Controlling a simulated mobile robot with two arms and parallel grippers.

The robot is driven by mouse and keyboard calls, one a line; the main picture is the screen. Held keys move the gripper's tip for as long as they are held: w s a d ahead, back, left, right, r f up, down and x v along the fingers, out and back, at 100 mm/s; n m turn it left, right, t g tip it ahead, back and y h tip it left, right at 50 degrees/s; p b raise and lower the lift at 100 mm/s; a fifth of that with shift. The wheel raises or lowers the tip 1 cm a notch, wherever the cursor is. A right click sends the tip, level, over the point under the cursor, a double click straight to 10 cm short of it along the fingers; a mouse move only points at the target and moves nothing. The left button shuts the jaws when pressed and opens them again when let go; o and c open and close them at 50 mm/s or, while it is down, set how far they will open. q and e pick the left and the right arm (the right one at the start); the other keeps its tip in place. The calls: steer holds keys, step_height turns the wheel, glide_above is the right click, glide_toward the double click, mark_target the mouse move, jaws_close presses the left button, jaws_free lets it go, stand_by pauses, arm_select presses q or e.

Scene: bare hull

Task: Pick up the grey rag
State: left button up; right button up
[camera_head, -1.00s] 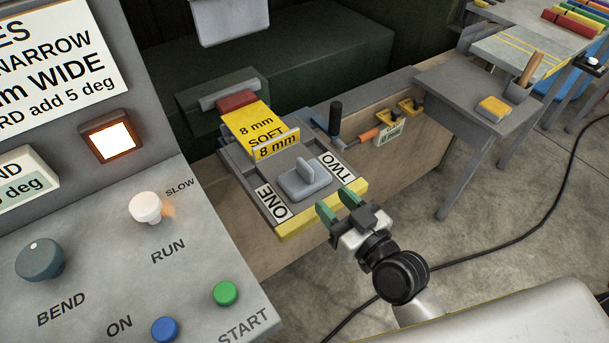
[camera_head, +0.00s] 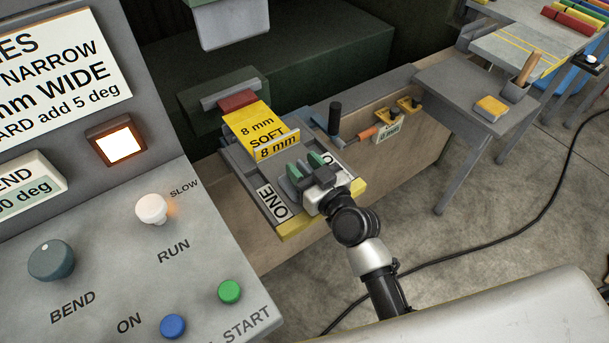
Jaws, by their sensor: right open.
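A small grey pad with a raised ridge, which looks to be the grey rag (camera_head: 285,188), lies in the grey tray (camera_head: 240,170) between the ONE and TWO labels. My right gripper (camera_head: 305,167) is open over it, its two green-padded fingers on either side of the ridge. The fingers and palm hide most of the pad and part of the TWO label, so I cannot tell whether they touch it. My left gripper is not in view.
A yellow "8 mm SOFT" block (camera_head: 256,126) stands just behind the pad. A black upright handle (camera_head: 335,118) is to the right. The control panel (camera_head: 115,265) fills the left.

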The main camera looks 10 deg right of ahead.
steer(key=shift+c, duration=0.3)
steer(key=shift+c, duration=1.2)
jaws_close()
steer(key=shift+r, duration=0.2)
steer(key=b+v, duration=0.4)
steer(key=v, duration=1.4)
steer(key=shift+b, duration=0.35)
